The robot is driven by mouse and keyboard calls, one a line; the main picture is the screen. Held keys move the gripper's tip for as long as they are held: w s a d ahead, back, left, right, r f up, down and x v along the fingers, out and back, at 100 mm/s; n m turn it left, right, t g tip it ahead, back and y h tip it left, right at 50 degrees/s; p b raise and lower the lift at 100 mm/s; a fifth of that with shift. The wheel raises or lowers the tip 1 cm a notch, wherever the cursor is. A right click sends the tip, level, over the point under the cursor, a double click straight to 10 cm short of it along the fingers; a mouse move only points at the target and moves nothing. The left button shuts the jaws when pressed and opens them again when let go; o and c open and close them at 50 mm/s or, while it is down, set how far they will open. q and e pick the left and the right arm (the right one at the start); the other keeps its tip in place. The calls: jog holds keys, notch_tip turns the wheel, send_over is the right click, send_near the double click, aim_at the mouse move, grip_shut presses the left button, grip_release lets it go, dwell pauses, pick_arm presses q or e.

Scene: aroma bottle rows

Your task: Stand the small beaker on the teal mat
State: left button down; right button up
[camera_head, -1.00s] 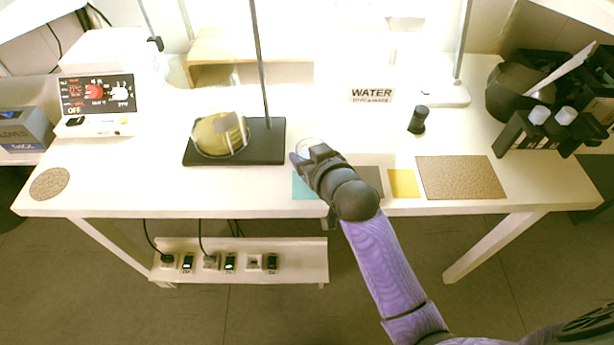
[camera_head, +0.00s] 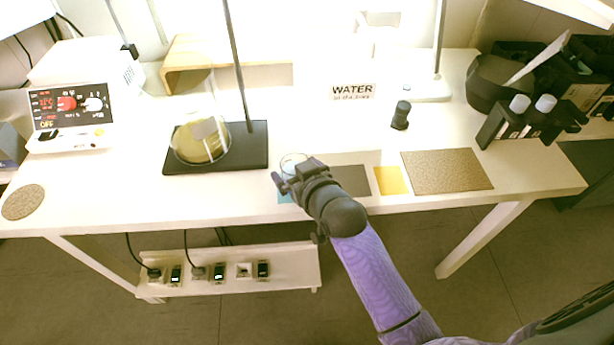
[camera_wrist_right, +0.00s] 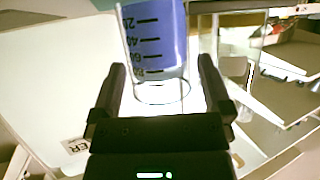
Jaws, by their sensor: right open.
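The small beaker shows in the head view as a clear round rim (camera_head: 293,161) just beyond my right gripper (camera_head: 294,174). Its lower part and base are hidden behind the gripper. The teal mat (camera_head: 284,197) shows only as a strip at the gripper's left; the rest is covered. In the right wrist view, the beaker (camera_wrist_right: 155,42) has dark graduation marks and looks blue. It lies between and beyond the fingertips of my right gripper (camera_wrist_right: 160,75), which are spread with a gap on each side. My left gripper is in neither view.
A grey mat (camera_head: 351,181), a yellow mat (camera_head: 391,181) and a cork mat (camera_head: 446,171) lie to the right. A flask (camera_head: 201,141) stands on a dark stand base (camera_head: 250,150) at left. A black stopper (camera_head: 401,115) stands behind.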

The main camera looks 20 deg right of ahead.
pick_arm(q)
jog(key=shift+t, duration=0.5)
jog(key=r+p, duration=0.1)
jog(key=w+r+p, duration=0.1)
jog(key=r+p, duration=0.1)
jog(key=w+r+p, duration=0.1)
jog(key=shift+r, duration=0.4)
pick_arm(e)
jog(key=v, duration=1.1)
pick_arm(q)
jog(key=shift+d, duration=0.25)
